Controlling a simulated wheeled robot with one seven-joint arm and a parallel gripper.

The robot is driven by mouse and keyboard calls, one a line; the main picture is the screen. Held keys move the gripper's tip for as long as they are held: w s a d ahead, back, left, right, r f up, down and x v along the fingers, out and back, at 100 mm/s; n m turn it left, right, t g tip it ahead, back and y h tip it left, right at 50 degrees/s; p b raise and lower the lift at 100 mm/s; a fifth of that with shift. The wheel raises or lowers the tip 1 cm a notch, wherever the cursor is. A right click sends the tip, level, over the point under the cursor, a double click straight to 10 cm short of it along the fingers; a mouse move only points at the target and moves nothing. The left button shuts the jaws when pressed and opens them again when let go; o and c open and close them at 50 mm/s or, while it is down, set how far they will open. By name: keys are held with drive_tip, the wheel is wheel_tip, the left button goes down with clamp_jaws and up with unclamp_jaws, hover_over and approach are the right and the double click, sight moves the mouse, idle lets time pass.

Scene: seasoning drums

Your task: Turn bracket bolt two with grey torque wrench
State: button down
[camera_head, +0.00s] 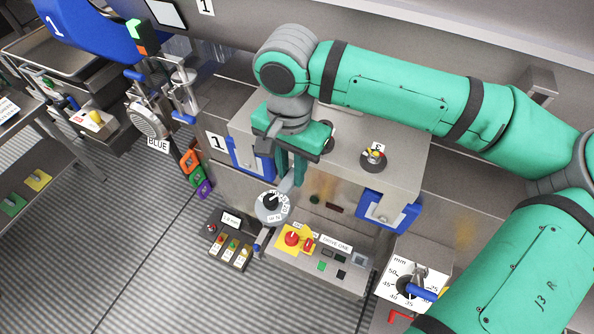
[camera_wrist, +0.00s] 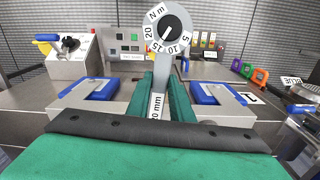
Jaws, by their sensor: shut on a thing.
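My gripper (camera_head: 291,178) is shut on the grey torque wrench, with its green fingers on either side of the shaft. The wrench's round dial (camera_head: 272,207) sticks out past the fingers, over the front of the steel cabinet. The wrist view shows the wrench dial (camera_wrist: 170,35) marked N m, and a "20 mm" label on the shaft between the fingers (camera_wrist: 165,85). A round fitting (camera_head: 373,157) with a small number tag sits on the cabinet top, right of my gripper. A second fitting is mostly hidden behind my gripper. I cannot tell which is bracket bolt two.
Blue-framed pieces (camera_head: 389,211) (camera_head: 250,160) flank the cabinet. A drive panel with a red knob (camera_head: 292,239) and coloured switches (camera_head: 232,251) stand in front. A millimetre dial with a blue handle (camera_head: 418,291) is at lower right. Coloured rings (camera_head: 190,160) hang left.

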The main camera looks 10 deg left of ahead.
drive_tip(key=shift+w+a+m, duration=0.45)
drive_tip(key=shift+a+m, duration=0.25)
drive_tip(key=shift+w+a+m, duration=0.5)
drive_tip(key=shift+a+m, duration=0.2)
drive_tip(key=shift+a, duration=0.05)
drive_tip(key=shift+w+a+m, duration=0.45)
drive_tip(key=shift+a+m, duration=0.25)
wheel_tip(320, 180, up, 6)
idle(1.0)
idle(0.9)
